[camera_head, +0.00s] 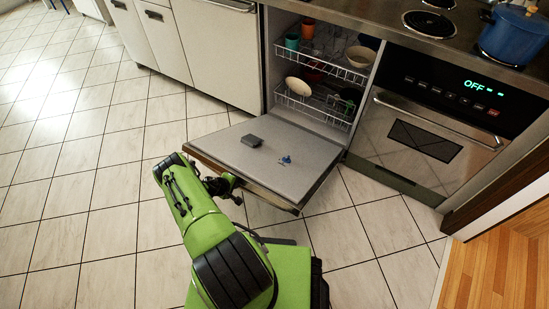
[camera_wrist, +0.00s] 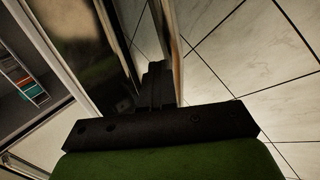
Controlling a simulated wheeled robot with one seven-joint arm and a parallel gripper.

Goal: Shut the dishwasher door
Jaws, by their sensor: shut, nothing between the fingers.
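The dishwasher door (camera_head: 290,148) is open and lowered, close to level, with its inner face up. A grey block (camera_head: 251,141) and a small blue item (camera_head: 286,160) lie on it. My gripper (camera_head: 222,186) is at the door's outer edge, on the side away from the cavity. In the wrist view my gripper's fingers (camera_wrist: 156,80) are together and empty, close to the door's edge strip (camera_wrist: 176,60). I cannot tell whether they touch it. The arm partly hides the fingertips in the head view.
Dishwasher racks (camera_head: 318,105) hold cups and bowls inside the cavity. An oven (camera_head: 425,135) stands right of it, below the hob with a blue pot (camera_head: 515,33). White cabinets (camera_head: 220,50) stand to the left. The tiled floor (camera_head: 80,200) at left is clear.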

